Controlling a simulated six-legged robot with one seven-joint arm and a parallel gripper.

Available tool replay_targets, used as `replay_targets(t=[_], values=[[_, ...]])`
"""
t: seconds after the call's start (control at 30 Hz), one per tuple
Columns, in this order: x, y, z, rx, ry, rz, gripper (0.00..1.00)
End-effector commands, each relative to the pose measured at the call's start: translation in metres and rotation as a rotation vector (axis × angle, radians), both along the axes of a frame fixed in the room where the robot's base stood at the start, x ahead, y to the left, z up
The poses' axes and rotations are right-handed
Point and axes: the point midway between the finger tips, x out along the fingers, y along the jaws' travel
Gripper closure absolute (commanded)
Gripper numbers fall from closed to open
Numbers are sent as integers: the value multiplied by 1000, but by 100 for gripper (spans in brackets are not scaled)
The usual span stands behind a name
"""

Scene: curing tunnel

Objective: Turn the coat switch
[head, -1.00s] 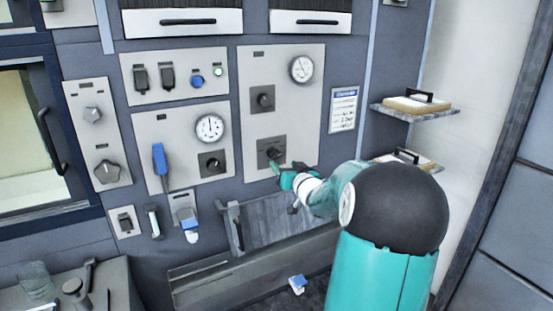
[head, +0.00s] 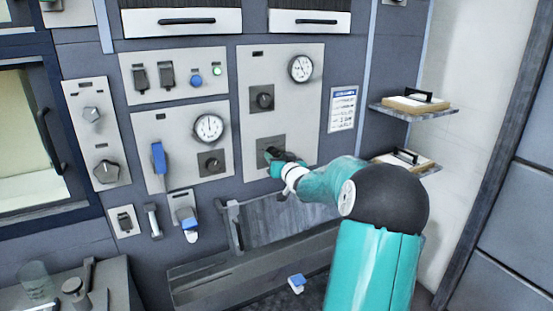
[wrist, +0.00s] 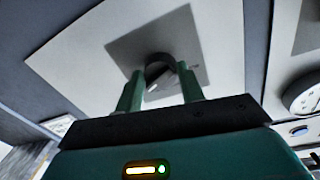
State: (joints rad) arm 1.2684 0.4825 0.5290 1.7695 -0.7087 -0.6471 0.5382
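My gripper (head: 268,156) is at the lower dark rotary switch on the grey right-hand panel (head: 295,130); the arm hides most of this switch in the head view. In the wrist view, the switch's dark round knob (wrist: 160,62) sits on a darker square plate (wrist: 125,45), with my gripper's two green fingers (wrist: 160,88) standing apart on either side of it. Gaps show between the fingers and the knob's light bar. A similar dark rotary switch (head: 262,97) is above it. The labels are too small to read, so I cannot confirm which is the coat switch.
A round gauge (head: 301,68) is at the panel's top right. The left panel holds another gauge (head: 209,128), a blue lever (head: 158,157) and a rotary switch (head: 211,163). A trough (head: 280,218) lies below. Shelves with clipboards (head: 415,104) are at the right.

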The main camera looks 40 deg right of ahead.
Motion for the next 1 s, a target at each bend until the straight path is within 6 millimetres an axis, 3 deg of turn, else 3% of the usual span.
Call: replay_targets(t=[0.47,1.0], values=[[1,1,-1,-115,38,3,84],[1,0,-1,-530,169,3,84]])
